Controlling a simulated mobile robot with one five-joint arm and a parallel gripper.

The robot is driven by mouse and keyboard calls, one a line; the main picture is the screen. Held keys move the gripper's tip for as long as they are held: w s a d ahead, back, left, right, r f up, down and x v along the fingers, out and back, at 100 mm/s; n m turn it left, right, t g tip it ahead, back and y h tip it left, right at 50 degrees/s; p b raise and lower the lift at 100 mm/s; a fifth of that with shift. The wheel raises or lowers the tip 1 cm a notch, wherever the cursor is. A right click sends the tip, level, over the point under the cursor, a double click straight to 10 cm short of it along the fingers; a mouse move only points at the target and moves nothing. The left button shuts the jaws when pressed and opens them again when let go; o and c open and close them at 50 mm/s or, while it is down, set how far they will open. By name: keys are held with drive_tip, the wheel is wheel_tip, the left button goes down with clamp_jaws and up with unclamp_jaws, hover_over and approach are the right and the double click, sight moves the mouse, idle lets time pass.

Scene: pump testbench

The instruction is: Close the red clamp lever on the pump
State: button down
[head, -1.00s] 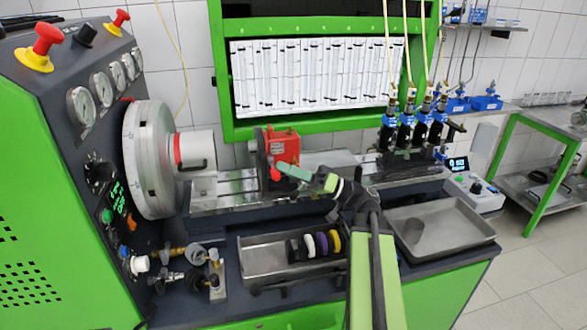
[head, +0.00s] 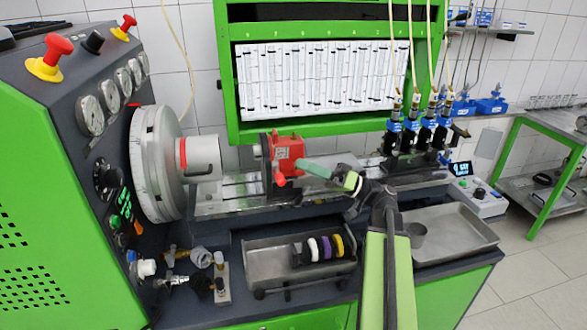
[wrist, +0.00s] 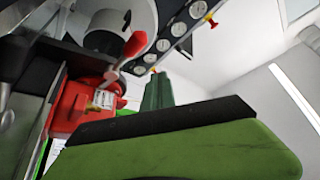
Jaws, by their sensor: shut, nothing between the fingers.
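The red pump (head: 288,150) sits on the bench rail beside the large grey chuck. Its clamp lever has a red knob (head: 280,180) that hangs low at the pump's front in the head view. In the wrist view the lever is a short grey arm with a red knob (wrist: 135,44), beside the red pump body (wrist: 70,108). My gripper (head: 300,164) is shut and empty, its green fingers pointing left, just right of the knob. The shut fingers also show in the wrist view (wrist: 157,92), apart from the knob in the picture. Real contact is hard to judge.
The grey chuck (head: 158,165) stands left of the pump. A tray with dark, white, purple and yellow rings (head: 325,247) lies in front below. Blue-topped injectors (head: 415,130) stand behind right.

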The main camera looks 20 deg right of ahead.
drive_tip(key=s+d+f+b, duration=0.1)
drive_tip(key=d+f+b, duration=0.1)
drive_tip(key=d, duration=0.3)
drive_tip(key=shift+s+d+f, duration=0.15)
drive_tip(key=shift+d+f, duration=0.05)
drive_tip(key=shift+f, duration=0.3)
